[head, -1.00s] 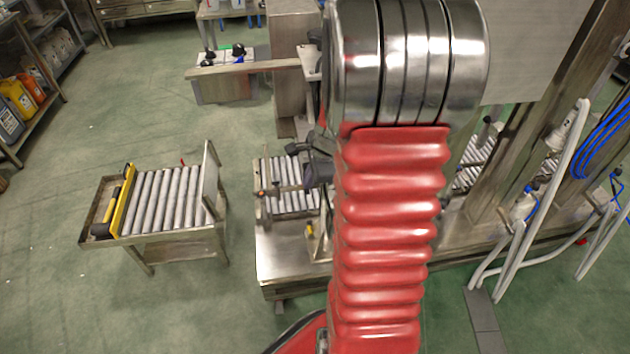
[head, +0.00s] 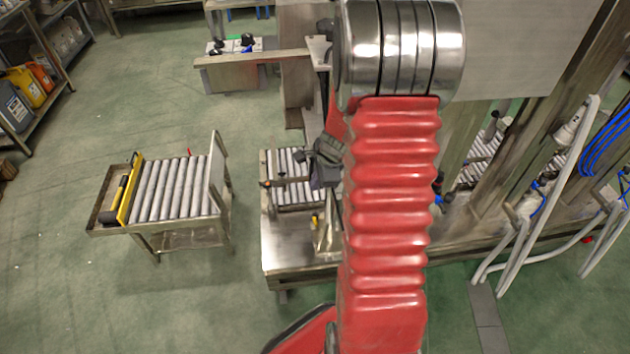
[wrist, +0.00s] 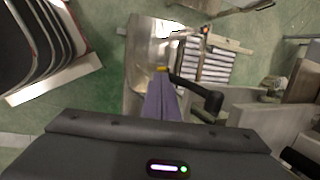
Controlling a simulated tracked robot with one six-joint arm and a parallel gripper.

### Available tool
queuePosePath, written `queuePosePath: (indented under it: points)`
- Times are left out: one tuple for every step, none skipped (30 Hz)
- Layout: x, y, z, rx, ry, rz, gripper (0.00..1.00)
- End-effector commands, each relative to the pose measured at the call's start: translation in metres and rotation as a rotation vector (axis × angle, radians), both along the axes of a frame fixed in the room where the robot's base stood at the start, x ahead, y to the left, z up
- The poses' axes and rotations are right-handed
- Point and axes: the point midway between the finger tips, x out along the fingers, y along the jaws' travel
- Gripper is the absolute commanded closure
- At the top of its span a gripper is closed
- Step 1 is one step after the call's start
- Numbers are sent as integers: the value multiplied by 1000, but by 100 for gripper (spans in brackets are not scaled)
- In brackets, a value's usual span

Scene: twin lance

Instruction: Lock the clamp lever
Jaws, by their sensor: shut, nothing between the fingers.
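A black-handled lever (wrist: 205,95) shows in the wrist view just right of my fingertips; it looks like the clamp lever, but I cannot be sure. A small yellow part (wrist: 161,69) sits near its inner end. My gripper (wrist: 162,80) has its purple fingers shut and empty, over the steel bench. The fingers appear beside the lever's inner end; I cannot tell whether they touch it. In the head view my gripper (head: 317,184) hangs by the bench's roller section, and my red arm hides much of the area.
A dark bar with an orange tip (head: 265,183) crosses the bench rollers (head: 290,162). A steel frame with white pipes (head: 520,220) stands at right. A roller cart (head: 170,190) stands at left, with open green floor between it and the bench (head: 285,250).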

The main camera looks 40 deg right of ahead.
Motion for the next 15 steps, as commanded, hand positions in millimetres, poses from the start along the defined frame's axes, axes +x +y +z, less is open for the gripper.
queuePosePath:
  points:
    - [1,0,-3,1,1,-1,100]
    - [2,-1,-4,1,1,-1,100]
    - [3,-1,-5,1,1,-1,100]
    - [3,-2,-5,0,0,-1,100]
    - [4,-2,-6,0,0,0,100]
    - [5,-2,-6,0,-1,0,100]
    - [5,-3,-7,0,-1,0,100]
    - [5,-3,-7,-1,-1,1,100]
    - [6,-3,-8,-1,-1,1,100]
    - [6,-3,-8,-1,-1,1,100]
    - [6,-3,-8,-1,-1,1,100]
    - [6,-3,-8,-1,-1,1,100]
    - [7,-3,-8,-1,-1,1,100]
    - [7,-3,-8,-1,-1,1,100]
    - [7,-3,-9,-1,-1,1,100]
